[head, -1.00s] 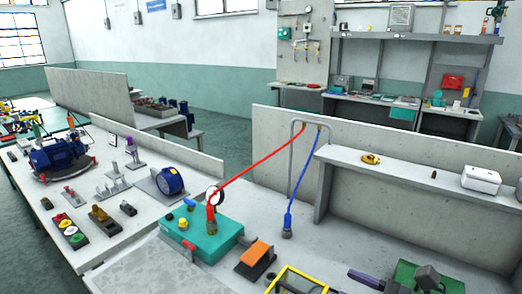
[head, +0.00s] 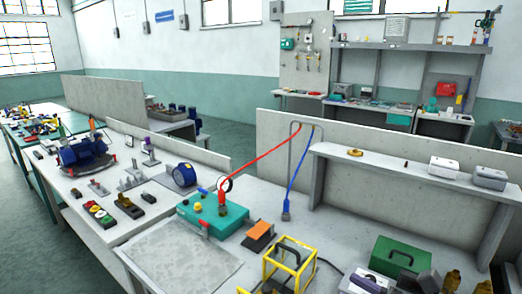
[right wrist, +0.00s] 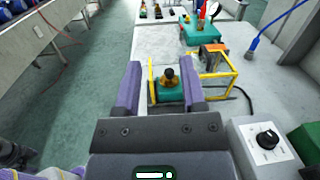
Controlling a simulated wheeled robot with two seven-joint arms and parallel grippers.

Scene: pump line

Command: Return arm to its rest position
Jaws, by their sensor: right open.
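My right gripper (right wrist: 163,82) shows in the right wrist view with its two purple fingers spread apart and nothing gripped. In the head view the yellow frame (head: 289,262) stands on the bench at the bottom middle. My left gripper is in neither view.
A grey box with a black knob (right wrist: 265,139) sits close right of the gripper. A green case (head: 401,257) stands near the bench's right. A teal pump box (head: 212,217) carries a red hose; a blue hose (head: 301,172) hangs nearby. A bare plate (head: 178,262) lies front left.

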